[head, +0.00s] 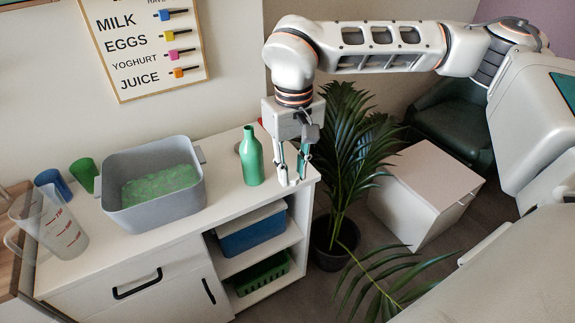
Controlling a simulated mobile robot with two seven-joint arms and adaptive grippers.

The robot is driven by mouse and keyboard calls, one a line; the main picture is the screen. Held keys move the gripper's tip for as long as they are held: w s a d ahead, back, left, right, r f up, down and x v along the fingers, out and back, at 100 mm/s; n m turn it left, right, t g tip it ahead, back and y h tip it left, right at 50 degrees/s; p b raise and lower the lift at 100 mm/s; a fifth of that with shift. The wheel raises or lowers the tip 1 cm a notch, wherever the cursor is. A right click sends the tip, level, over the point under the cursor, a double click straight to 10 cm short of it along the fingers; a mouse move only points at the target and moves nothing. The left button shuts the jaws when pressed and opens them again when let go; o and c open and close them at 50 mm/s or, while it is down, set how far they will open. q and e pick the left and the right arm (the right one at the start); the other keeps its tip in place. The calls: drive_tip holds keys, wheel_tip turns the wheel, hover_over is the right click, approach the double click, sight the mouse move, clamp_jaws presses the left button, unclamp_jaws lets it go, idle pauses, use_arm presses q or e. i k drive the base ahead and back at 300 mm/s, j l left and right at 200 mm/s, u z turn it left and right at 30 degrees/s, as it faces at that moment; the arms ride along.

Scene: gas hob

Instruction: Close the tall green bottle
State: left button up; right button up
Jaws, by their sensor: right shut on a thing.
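The tall green bottle (251,160) stands upright near the right end of the white cabinet top. Its narrow neck points up, and no separate cap can be made out on it. My right gripper (291,181) points down just right of the bottle, apart from it, over the cabinet's right end. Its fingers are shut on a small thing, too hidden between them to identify. My left gripper is not in view.
A grey tub (152,215) with green contents stands left of the bottle. Blue (52,184) and green (84,174) cups and a clear measuring jug (62,232) stand further left. Something red (260,121) shows partly behind my gripper. A potted plant (338,215) stands right of the cabinet.

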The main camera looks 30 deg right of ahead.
sight(250, 150)
drive_tip(key=i+l+u, duration=0.2)
drive_tip(key=l, duration=0.5)
drive_tip(key=i+l+u, duration=0.1)
drive_tip(key=l+u, duration=0.15)
drive_tip(key=l, duration=0.45)
drive_tip(key=l+u, duration=0.2)
drive_tip(key=l, duration=0.5)
